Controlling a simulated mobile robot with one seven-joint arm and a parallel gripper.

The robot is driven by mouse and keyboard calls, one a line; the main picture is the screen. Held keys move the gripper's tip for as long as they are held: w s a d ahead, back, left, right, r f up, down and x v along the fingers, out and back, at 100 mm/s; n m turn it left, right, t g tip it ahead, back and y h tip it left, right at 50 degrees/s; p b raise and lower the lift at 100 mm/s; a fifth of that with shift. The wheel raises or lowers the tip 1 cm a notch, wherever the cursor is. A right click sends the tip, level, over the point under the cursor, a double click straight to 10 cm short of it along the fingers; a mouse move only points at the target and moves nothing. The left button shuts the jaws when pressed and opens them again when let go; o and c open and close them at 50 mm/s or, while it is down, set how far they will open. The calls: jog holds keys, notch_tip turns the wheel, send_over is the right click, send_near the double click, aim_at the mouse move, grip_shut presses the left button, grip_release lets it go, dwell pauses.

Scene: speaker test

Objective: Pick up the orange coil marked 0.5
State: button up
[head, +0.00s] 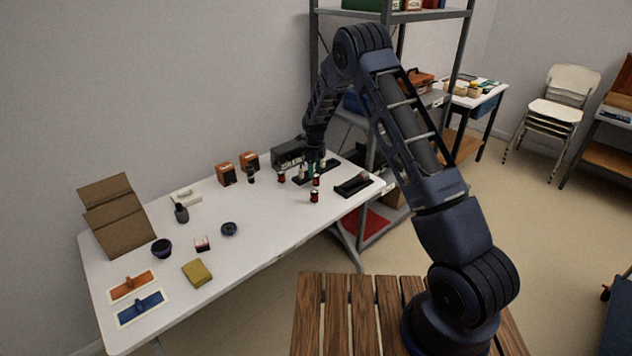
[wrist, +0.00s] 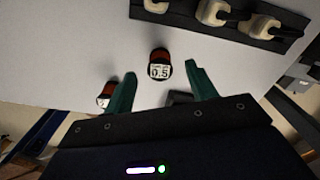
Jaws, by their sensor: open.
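The coil marked 0.5 (wrist: 160,60) stands on the white table, with a red-orange band, a dark top and a white label. In the wrist view it appears just beyond and between the green fingertips of my gripper (wrist: 161,82), which is open and empty. A second coil, its label apparently reading 2 (wrist: 104,94), is by the left finger, partly hidden by it. In the head view several small red-orange coils (head: 314,197) stand near my gripper (head: 316,166); their labels are too small to read there.
A dark rack (wrist: 207,22) with several cream pieces lies beyond the coil. A black tray (head: 353,187) is near the table's right end. Orange boxes (head: 227,174) and a grey device (head: 289,152) stand behind. The white table (head: 265,230) has clear room toward the front.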

aim_at(316, 175)
jog(key=shift+s+d+f, duration=0.1)
jog(key=shift+d+f, duration=0.05)
jog(key=shift+f, duration=0.9)
jog(key=shift+s+d+f, duration=0.1)
jog(key=shift+d+f, duration=0.05)
jog(key=shift+f, duration=0.85)
jog(key=shift+d+f, duration=0.15)
jog(key=shift+f, duration=0.9)
jog(key=c, duration=1.1)
jog(key=shift+r, duration=0.15)
